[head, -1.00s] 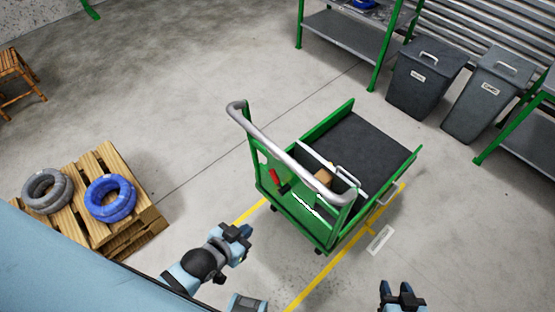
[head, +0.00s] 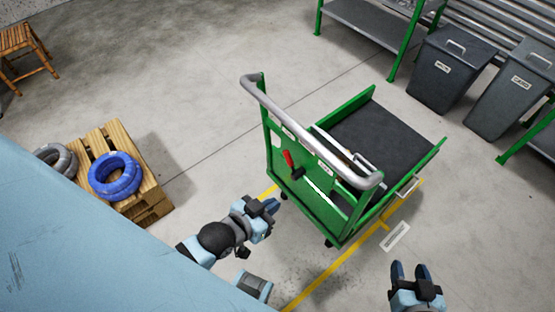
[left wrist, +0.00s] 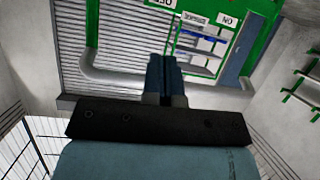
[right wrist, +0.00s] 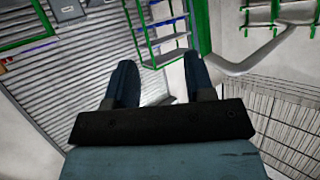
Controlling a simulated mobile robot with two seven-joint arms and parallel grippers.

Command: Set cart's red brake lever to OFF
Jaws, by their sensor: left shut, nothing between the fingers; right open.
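The green cart (head: 318,202) stands in the middle of the head view, with a grey tubular handle (head: 310,140). The red brake lever (head: 288,158) is on the cart's handle-end panel, tilted up to the left from a black pivot. My left gripper (head: 270,206) is shut and empty, in front of and below the lever, apart from it. In the left wrist view the shut fingers (left wrist: 164,75) point toward the panel; an upside-down ON label (left wrist: 228,20) shows there, but not the lever. My right gripper (head: 410,270) is open and empty, right of the cart.
A pallet (head: 122,135) with a blue coil (head: 115,177) and a grey coil (head: 57,160) stands at left. Two grey bins (head: 452,72) and green-framed shelving (head: 385,28) are at the back right. Open floor surrounds the cart, with yellow lines (head: 340,268).

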